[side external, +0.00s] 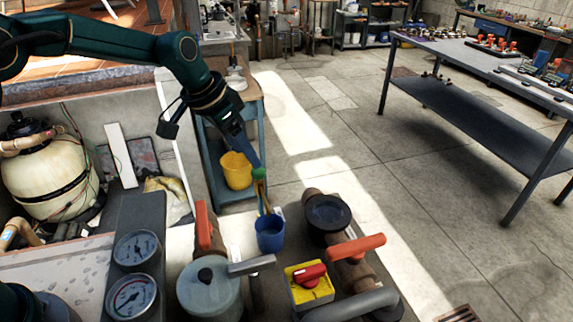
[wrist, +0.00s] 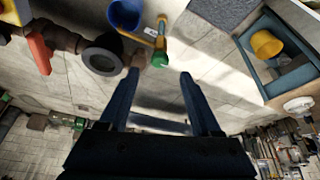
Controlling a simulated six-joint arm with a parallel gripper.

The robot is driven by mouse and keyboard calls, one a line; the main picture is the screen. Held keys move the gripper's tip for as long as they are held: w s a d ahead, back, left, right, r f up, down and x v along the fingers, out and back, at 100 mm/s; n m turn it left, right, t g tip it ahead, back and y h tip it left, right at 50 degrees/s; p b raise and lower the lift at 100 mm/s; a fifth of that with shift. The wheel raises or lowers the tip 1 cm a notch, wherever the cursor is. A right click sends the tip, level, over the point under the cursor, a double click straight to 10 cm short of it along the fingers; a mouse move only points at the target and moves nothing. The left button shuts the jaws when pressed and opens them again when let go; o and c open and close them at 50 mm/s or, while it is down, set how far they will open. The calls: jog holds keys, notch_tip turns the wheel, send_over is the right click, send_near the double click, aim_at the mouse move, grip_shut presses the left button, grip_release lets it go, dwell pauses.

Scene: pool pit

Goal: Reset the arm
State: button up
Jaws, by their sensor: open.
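My gripper (wrist: 160,80) is open and empty in the wrist view, its two dark fingers apart with floor visible between them. In the side view my gripper (side external: 256,160) hangs at the end of the dark green arm, above a blue cup (side external: 270,234).
Pipes with orange handles (side external: 355,247), two gauges (side external: 134,248) and a yellow switch box with a red knob (side external: 309,285) surround the cup. A yellow bucket (side external: 236,170) sits on a blue cart behind. A long metal table (side external: 470,65) stands right; the floor between is clear.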

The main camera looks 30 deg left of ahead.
jog(key=s+a+r+n+t, duration=0.1)
jog(key=s+a+r+t, duration=0.15)
jog(key=s+r, duration=1)
jog(key=s+a+f+n+y, duration=0.1)
jog(key=s+f, duration=0.4)
jog(key=s, duration=0.8)
jog(key=a+n+g, duration=0.1)
jog(key=n, duration=0.1)
jog(key=shift+s+f+n+y, duration=0.3)
jog(key=shift+f+y, duration=0.05)
jog(key=shift+y, duration=0.05)
